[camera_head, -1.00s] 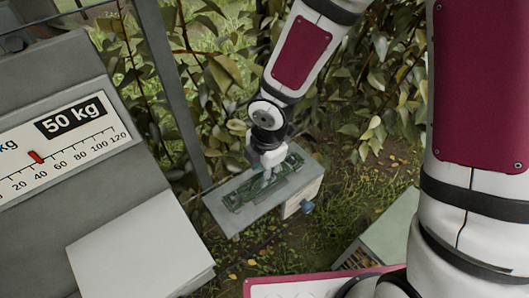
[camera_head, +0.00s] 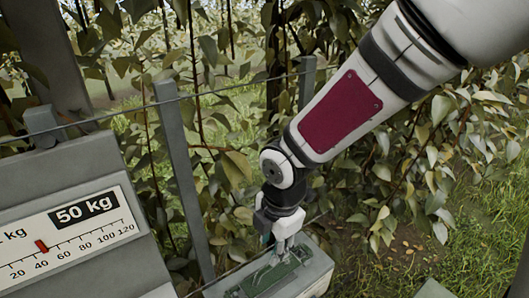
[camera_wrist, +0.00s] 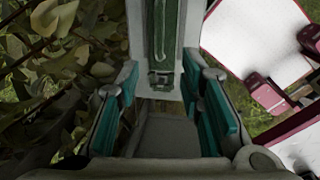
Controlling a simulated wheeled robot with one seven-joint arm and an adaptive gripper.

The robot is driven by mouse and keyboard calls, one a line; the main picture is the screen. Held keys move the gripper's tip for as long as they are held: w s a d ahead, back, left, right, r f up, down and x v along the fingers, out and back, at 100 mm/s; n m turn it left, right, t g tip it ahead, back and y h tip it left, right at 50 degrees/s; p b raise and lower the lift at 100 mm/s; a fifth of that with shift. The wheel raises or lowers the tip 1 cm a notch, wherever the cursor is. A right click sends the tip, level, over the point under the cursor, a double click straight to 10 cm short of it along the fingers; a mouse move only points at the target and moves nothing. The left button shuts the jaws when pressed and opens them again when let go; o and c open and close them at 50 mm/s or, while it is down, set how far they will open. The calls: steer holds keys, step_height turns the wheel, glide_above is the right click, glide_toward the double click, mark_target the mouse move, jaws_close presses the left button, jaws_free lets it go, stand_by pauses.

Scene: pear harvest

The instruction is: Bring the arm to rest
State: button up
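My gripper (camera_head: 283,243) hangs at the end of my arm, pointing down over a grey box with a green part on its top. In the wrist view my gripper (camera_wrist: 163,85) shows two teal-padded fingers spread apart, with no object held between them. The green part (camera_head: 272,276) also shows beyond the fingertips in the wrist view (camera_wrist: 165,30). The gap between fingertips and box is hard to judge. My arm comes down from the upper right and is bent at the wrist.
The grey box (camera_head: 318,275) stands at the bottom middle. A scale with a 50 kg sign (camera_head: 75,232) stands at the left, beside grey posts (camera_head: 184,185) and a wire. Leafy branches (camera_head: 385,165) fill the back. Grass (camera_head: 480,215) lies open at the right.

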steer(key=s+d+r+m+t+h, duration=0.2)
steer(key=d+r+m, duration=0.8)
steer(key=r+m, duration=0.1)
steer(key=s+d+r+m+t+y, duration=0.1)
steer(key=s+d+r+m, duration=0.5)
steer(key=m, duration=0.8)
steer(key=s+r+t, duration=0.1)
steer(key=s+r, duration=0.2)
steer(key=s, duration=0.1)
steer(key=shift+d+r, duration=0.2)
steer(key=shift+r, duration=0.05)
